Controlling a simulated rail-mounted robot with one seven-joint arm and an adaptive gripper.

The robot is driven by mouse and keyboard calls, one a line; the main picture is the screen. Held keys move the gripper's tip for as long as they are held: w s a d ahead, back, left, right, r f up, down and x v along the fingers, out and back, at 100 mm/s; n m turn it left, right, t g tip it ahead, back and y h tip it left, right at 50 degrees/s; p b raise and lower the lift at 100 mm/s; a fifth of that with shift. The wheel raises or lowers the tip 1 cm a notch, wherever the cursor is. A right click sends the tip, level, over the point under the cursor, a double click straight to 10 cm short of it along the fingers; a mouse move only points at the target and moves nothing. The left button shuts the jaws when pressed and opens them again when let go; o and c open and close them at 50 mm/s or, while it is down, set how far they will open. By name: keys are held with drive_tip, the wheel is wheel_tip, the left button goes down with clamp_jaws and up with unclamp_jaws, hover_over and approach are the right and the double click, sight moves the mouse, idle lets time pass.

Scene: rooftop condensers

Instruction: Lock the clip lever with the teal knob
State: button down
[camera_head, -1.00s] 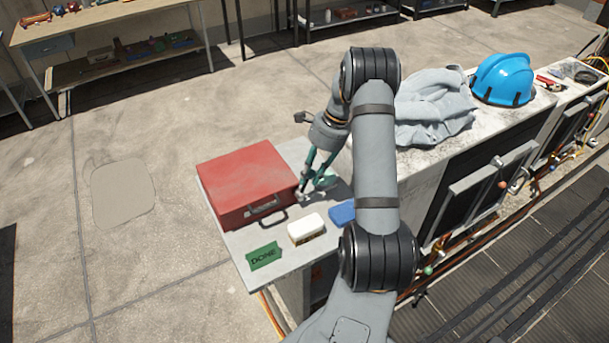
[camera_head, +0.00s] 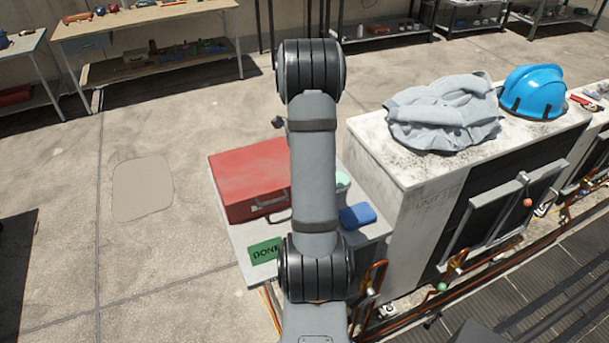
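A green ball knob (camera_head: 441,287), possibly the teal one, sits low on the copper pipework at the front of the near condenser unit (camera_head: 405,215). Its lever is too small to make out, and I cannot tell whether it is locked. An orange knob (camera_head: 527,202) sits higher on the unit's front, by a bar. My gripper is hidden behind my own arm, which stands upright in mid-picture, well left of the green knob. Whether it is open or holding anything does not show.
A red case (camera_head: 248,178), a green DONE card (camera_head: 264,252), a blue block (camera_head: 357,216) and a partly hidden pale mint item (camera_head: 342,180) are on a side table. A grey cloth (camera_head: 443,112) and blue helmet (camera_head: 535,92) lie on the units. Floor at left is clear.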

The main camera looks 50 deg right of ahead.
drive_tip(key=shift+w+a, duration=0.1)
drive_tip(key=shift+w, duration=0.05)
drive_tip(key=c, duration=1.5)
unclamp_jaws()
drive_tip(key=shift+a, duration=0.1)
drive_tip(key=shift+o, duration=0.2)
drive_tip(key=shift+r, duration=0.15)
wheel_tip(320, 180, up, 12)
drive_tip(key=a, duration=0.1)
drive_tip(key=shift+s+a, duration=0.25)
drive_tip(key=shift+a, duration=0.1)
drive_tip(key=shift+f, duration=0.2)
drive_tip(key=f, duration=0.4)
drive_tip(key=d+f, duration=0.1)
drive_tip(key=f, duration=0.7)
drive_tip(key=shift+w+d+f, duration=0.1)
drive_tip(key=shift+w+d, duration=0.05)
drive_tip(key=shift+d, duration=0.25)
drive_tip(key=shift+w+r+p, duration=0.1)
drive_tip(key=shift+r+p, duration=0.15)
drive_tip(key=shift+p, duration=0.15)
drive_tip(key=shift+s+d+y, duration=0.2)
drive_tip(key=shift+d+y, duration=0.05)
drive_tip(key=shift+y, duration=0.05)
drive_tip(key=shift+f, duration=0.1)
